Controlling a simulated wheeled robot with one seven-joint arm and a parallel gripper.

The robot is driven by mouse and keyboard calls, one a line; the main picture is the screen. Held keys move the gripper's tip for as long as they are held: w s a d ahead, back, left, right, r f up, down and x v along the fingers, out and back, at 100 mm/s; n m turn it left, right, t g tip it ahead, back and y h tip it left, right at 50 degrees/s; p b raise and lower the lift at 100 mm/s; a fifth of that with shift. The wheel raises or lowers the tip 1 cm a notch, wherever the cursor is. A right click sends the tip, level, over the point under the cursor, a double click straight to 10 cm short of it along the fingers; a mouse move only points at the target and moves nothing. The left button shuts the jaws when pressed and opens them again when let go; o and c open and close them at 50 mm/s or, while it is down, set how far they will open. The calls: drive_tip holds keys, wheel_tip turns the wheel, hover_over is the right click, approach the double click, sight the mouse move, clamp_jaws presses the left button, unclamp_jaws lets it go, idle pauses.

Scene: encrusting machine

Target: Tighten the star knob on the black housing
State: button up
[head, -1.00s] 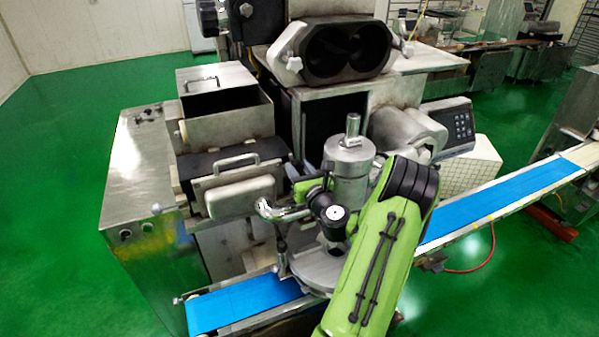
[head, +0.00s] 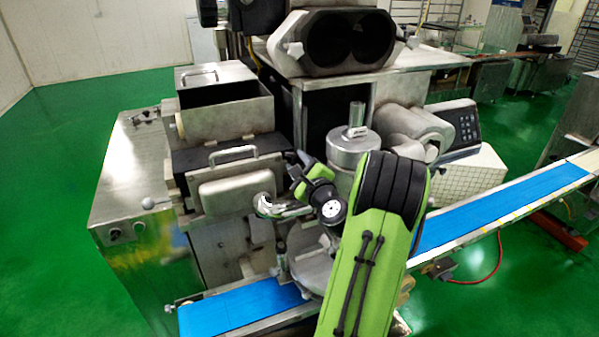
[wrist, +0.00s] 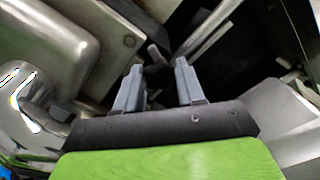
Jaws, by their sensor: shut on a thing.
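The black housing (head: 190,160) sits at the front of the machine, with a metal handle and a rounded metal cover on its front. My gripper (head: 300,158) is at the housing's right end, partly hidden by my own wrist. In the wrist view, my gripper's two grey fingers (wrist: 160,72) stand apart, with a small dark piece (wrist: 157,68) between their tips. This seems to be the star knob, gripped by the fingers. Its lobes are too dark and small to make out, and it is not clearly seen in the head view.
A bent shiny pipe (head: 280,208) is just below my gripper. A metal cylinder (head: 352,150) stands close on the right. A blue conveyor belt (head: 240,304) runs below. An open metal hopper (head: 228,110) is above the housing.

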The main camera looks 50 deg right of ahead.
drive_tip(key=shift+f+n+b, duration=0.15)
drive_tip(key=shift+n+b, duration=1.2)
drive_tip(key=shift+n, duration=0.35)
drive_tip(key=o, duration=1)
drive_tip(key=shift+o, duration=0.2)
drive_tip(key=shift+s+a, duration=0.1)
drive_tip(key=b+v, duration=0.6)
drive_tip(key=v, duration=0.9)
drive_tip(key=shift+s+a, duration=0.2)
drive_tip(key=shift+s, duration=0.05)
